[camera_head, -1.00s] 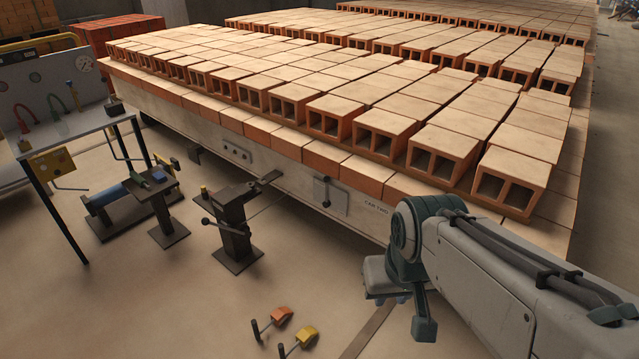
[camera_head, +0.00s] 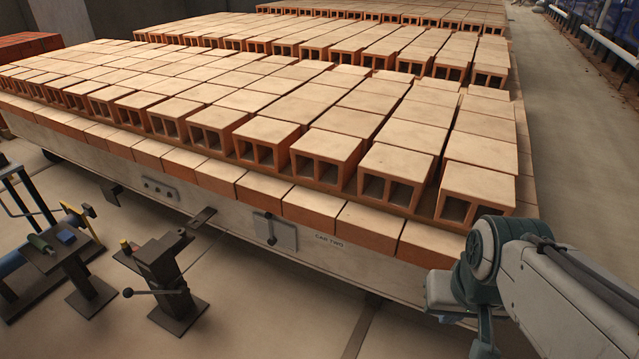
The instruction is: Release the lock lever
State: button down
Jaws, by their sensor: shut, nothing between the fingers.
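A dark lever (camera_head: 270,228) hangs roughly upright on a grey plate (camera_head: 284,238) on the side of the brick car (camera_head: 335,254). A second lever, a thin rod with a round black knob (camera_head: 127,292), sticks out to the left from a dark stand (camera_head: 165,268) in front of the car. A flat dark arm on top of this stand reaches toward the car side. I cannot tell which of these is the lock lever. My arm shows at the lower right, to the right of both levers and apart from them. I cannot make out my gripper's fingers.
Hollow bricks (camera_head: 330,150) cover the car in rows. Another dark stand (camera_head: 75,260) with small tools is at the left, beside a blue cylinder (camera_head: 12,262). Bare floor (camera_head: 270,320) lies between the knob-lever stand and my arm. An open aisle (camera_head: 575,150) runs along the right.

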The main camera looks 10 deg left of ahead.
aim_at(272, 242)
jog(key=z, duration=0.15)
jog(key=i, duration=0.95)
jog(key=u, duration=0.65)
jog(key=i, duration=0.45)
jog(key=u, duration=0.25)
